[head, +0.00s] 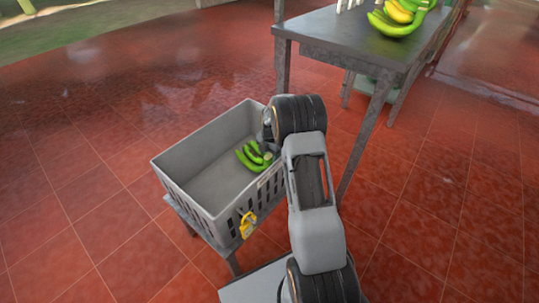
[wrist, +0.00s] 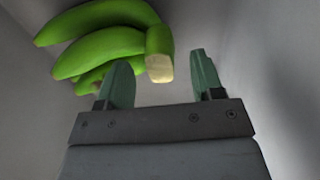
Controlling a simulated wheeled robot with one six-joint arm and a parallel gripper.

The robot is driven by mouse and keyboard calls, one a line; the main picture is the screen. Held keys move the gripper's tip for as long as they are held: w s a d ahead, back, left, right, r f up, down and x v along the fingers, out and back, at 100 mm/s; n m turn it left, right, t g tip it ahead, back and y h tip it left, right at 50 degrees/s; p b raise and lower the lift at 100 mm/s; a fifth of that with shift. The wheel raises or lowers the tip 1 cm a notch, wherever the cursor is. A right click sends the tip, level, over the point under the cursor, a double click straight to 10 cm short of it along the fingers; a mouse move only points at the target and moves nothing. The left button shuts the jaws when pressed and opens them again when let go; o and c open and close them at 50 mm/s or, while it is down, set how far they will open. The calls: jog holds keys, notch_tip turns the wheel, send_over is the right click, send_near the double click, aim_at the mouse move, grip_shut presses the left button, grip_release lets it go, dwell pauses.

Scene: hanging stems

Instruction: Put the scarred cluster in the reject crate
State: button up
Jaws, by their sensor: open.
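A green banana cluster (head: 254,156) lies on the floor of the grey crate (head: 191,157), near its right wall. In the wrist view the cluster (wrist: 105,45) shows close up, with its pale cut crown (wrist: 160,68) just beyond the fingertips. No scar can be made out on the sides that show. My gripper (wrist: 158,80) is open, with the crown in front of the gap between the fingers; I cannot tell whether a finger touches the bananas. In the head view my arm hides the gripper at the crate's right side.
The crate stands on a low stand and carries a yellow tag (head: 247,224) on its front. A grey table (head: 343,35) stands behind at the right, with more bananas (head: 399,17), green and yellow, on it. The red tiled floor at the left is clear.

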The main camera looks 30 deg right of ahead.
notch_tip(320, 180, up, 30)
jog(key=p, duration=1.7)
jog(key=shift+s+d+f, duration=0.15)
jog(key=shift+s+f, duration=0.1)
